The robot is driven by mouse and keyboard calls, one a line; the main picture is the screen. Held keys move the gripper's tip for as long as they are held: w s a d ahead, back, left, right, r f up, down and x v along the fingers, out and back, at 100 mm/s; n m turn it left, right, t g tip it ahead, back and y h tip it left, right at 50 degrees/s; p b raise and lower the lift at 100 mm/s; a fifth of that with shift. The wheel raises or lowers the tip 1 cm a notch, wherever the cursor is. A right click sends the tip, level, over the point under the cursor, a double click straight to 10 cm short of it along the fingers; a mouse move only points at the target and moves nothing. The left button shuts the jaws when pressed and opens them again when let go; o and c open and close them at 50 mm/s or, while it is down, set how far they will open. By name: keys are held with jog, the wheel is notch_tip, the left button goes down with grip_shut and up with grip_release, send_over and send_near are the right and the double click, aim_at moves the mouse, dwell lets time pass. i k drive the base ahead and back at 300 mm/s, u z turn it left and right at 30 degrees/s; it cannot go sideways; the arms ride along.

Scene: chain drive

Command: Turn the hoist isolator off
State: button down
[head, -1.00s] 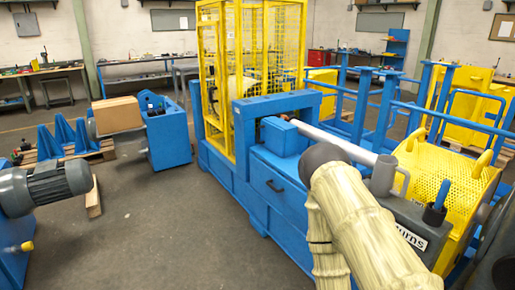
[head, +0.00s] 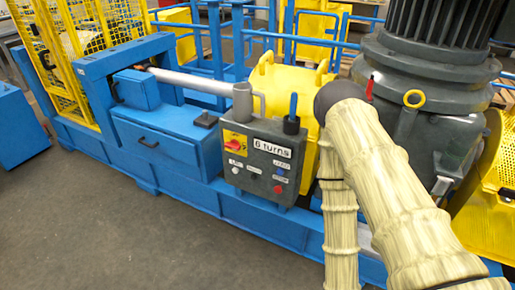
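A dark grey control box (head: 262,160) stands at the front of the blue machine in the head view, left of my arm. On its upper left is a yellow plate with a red rotary handle (head: 233,145), which looks like the isolator. The handle looks roughly sideways, but its marked position is too small to read. My arm in its cream sleeve reaches up from the lower right, right of the box and apart from the handle in the picture. My gripper is not in view.
The box has a "6 turns" label (head: 272,148), several small buttons including a red one (head: 277,189), and a grey crank-like tube (head: 243,101) above. A large dark motor (head: 430,60) stands behind my arm. The floor (head: 130,235) in front is clear.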

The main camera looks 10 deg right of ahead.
aim_at(234, 144)
jog(key=z, duration=0.3)
jog(key=i, duration=0.65)
jog(key=u, duration=1.4)
